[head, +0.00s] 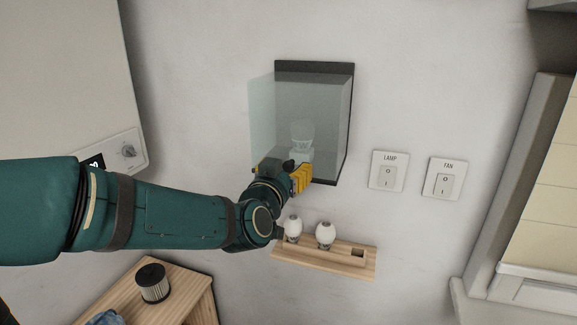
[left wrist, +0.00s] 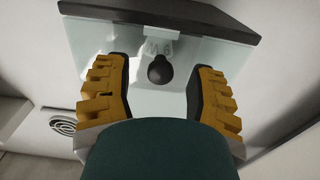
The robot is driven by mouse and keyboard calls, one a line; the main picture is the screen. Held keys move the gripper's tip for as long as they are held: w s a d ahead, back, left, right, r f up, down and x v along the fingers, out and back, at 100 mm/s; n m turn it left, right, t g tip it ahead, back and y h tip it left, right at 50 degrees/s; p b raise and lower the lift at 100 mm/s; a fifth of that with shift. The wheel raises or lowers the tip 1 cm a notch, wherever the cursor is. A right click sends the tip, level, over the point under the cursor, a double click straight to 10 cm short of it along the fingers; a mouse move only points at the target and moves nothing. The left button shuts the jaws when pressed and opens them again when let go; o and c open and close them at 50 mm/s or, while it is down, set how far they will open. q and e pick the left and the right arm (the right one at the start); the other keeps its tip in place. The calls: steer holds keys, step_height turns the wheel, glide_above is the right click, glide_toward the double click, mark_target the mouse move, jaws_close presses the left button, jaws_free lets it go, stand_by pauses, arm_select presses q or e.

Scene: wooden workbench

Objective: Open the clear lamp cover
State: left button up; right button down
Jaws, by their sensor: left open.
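The clear lamp cover (head: 325,100) is a see-through box shape against a dark backplate (head: 315,66) on the wall. A paler clear panel (head: 260,105) shows at its left side; I cannot tell whether the cover stands ajar. A bulb (head: 301,132) shows inside, in a pale socket. My left gripper (head: 300,175) is at the cover's lower edge, with yellow finger pads. In the left wrist view it (left wrist: 159,90) is open, its fingers spread to either side of a dark round bulb shape (left wrist: 160,69). Contact with the cover is unclear. My right gripper is not in view.
LAMP (head: 389,171) and FAN (head: 445,179) switches are on the wall to the right. A wooden shelf (head: 330,259) below holds two white bulbs (head: 325,235). A dark cylindrical can (head: 152,283) stands on a wooden surface at lower left. A grey cabinet (head: 65,80) is at left.

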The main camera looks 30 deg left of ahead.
arm_select(q)
steer(key=shift+x, duration=0.8)
jaws_close()
